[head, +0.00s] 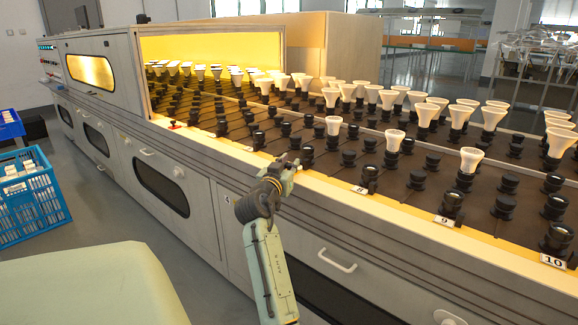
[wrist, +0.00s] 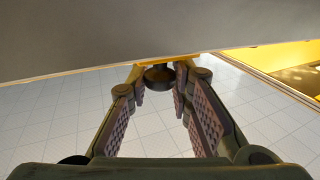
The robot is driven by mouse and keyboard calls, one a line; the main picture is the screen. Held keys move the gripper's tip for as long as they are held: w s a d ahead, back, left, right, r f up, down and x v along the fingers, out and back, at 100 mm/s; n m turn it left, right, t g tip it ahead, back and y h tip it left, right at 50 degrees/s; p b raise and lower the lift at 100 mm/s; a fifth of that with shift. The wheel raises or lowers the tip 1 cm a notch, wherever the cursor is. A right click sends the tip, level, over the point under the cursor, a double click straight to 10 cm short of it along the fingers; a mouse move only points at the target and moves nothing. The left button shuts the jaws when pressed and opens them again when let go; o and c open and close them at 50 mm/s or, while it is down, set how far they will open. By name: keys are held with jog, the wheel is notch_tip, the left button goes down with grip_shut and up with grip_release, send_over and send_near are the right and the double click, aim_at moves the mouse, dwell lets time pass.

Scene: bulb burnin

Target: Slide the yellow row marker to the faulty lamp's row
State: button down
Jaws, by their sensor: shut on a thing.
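My gripper (head: 287,166) is at the front ledge of the lamp conveyor, left of number plate 8 (head: 361,190). In the wrist view its fingers close around a dark round knob below a yellow strip, which appears to be the yellow row marker (wrist: 159,74). In the head view the marker is hidden by my gripper. White cone-shaped lamps (head: 333,125) stand in black sockets across the dark bed, and several front sockets are empty. Plates 9 (head: 444,221) and 10 (head: 552,261) follow to the right. I cannot tell which lamp is faulty.
A small red piece (head: 173,125) sits on the ledge near the lit tunnel (head: 210,58). Blue crates (head: 35,205) stand on the floor at left. The pale ledge (head: 400,207) looks clear to the right of my gripper, apart from the plates.

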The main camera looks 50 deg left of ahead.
jog(key=shift+a+r, duration=0.1)
jog(key=shift+a, duration=0.05)
jog(key=c, duration=1.5)
grip_release()
jog(key=shift+s+a, duration=0.1)
jog(key=shift+a, duration=0.05)
jog(key=shift+o, duration=0.2)
jog(key=v, duration=1.2)
